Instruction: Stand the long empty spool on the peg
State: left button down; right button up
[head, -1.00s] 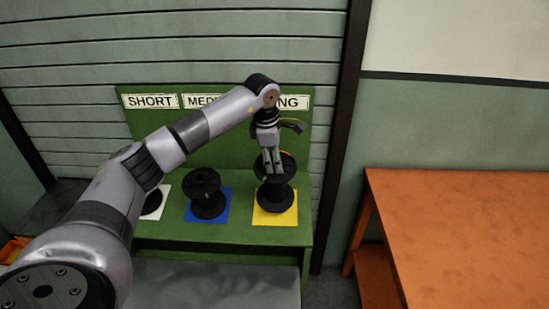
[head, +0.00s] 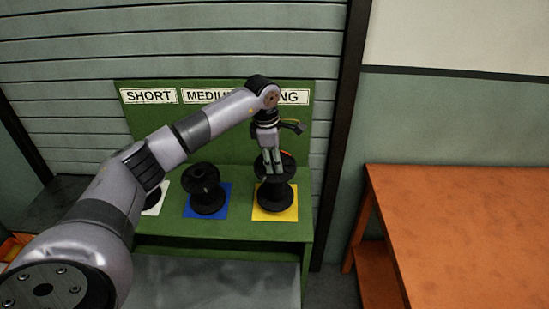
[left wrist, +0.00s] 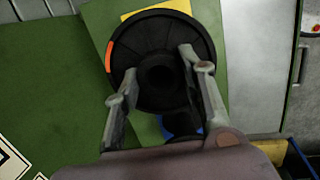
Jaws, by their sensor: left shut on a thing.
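The long spool (head: 276,194) is black and upright above the yellow square (head: 290,215), under the LONG label, whose first letters my arm hides. I cannot tell whether its lower flange rests on the square. My left gripper (head: 273,170) points down at its top flange and is shut on it. In the left wrist view, the fingers (left wrist: 158,65) straddle the central hole of the flange (left wrist: 148,38), which has an orange mark on its rim. The peg is hidden by the spool. My right gripper is out of view.
A shorter black spool (head: 207,196) stands on a blue square to the left. A white square (head: 155,205) with a black spool is partly behind my arm. The green stand (head: 240,228) carries them. An orange table (head: 460,220) stands at right, with a gap between.

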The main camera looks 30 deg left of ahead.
pick_arm(q)
jog(key=shift+b+x, duration=1.05)
jog(key=shift+x, duration=0.55)
jog(key=c, duration=0.9)
grip_release()
jog(key=shift+s+a, duration=0.15)
jog(key=shift+a, duration=0.05)
jog(key=shift+c, duration=0.2)
jog(key=v, duration=1.2)
